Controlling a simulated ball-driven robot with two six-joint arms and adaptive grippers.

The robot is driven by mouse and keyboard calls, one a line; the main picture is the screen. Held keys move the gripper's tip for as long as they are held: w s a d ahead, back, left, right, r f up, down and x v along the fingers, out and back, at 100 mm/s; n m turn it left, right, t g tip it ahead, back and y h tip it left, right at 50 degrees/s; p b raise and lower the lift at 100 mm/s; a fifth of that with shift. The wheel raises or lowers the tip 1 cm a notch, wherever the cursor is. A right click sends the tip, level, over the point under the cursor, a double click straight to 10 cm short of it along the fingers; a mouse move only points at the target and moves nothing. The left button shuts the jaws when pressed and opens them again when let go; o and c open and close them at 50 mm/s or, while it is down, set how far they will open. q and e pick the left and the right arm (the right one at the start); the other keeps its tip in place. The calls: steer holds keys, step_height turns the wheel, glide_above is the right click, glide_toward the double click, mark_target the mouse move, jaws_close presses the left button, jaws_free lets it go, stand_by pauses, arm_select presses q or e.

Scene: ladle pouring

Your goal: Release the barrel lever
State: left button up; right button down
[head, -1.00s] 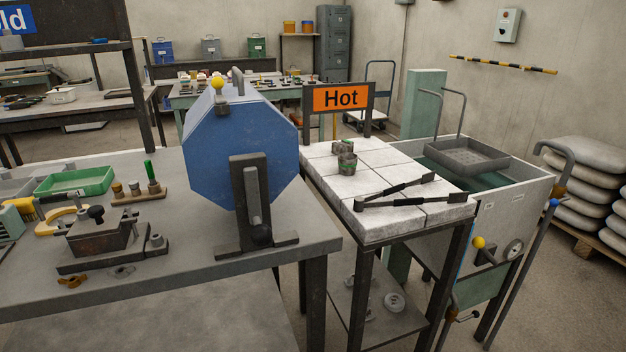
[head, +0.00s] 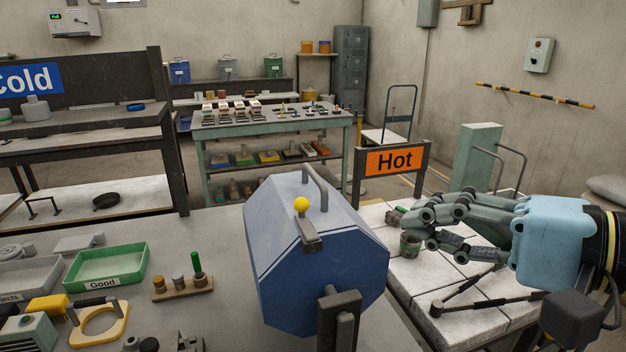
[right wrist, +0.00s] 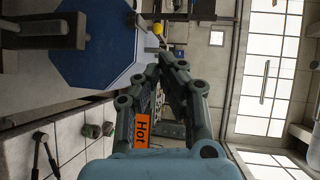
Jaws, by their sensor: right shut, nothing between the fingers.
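The blue octagonal barrel (head: 300,265) stands on the grey bench in its dark stand. Its short grey lever (head: 309,237) carries a yellow ball knob (head: 301,204) near the barrel's top edge, beside a grey bar handle (head: 318,186). My right gripper (head: 402,222) is to the right of the barrel, over the white-tiled table, shut and empty. It is apart from the lever. In the right wrist view the fingers meet (right wrist: 167,62) beside the barrel (right wrist: 95,45), with the yellow knob (right wrist: 157,28) just past their tips. My left gripper is out of view.
The orange Hot sign (head: 394,161) stands behind my right gripper. A small green pot (head: 411,246) and long dark tongs (head: 470,300) are on the tiles below it. A green Good tray (head: 107,266) and a wooden rack (head: 182,287) are left of the barrel.

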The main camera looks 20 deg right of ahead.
steer(key=b, duration=0.3)
glide_toward(307, 203)
steer(key=p+x, duration=0.1)
steer(key=x, duration=0.6)
steer(key=shift+w+a, duration=0.1)
steer(key=shift+w, duration=0.05)
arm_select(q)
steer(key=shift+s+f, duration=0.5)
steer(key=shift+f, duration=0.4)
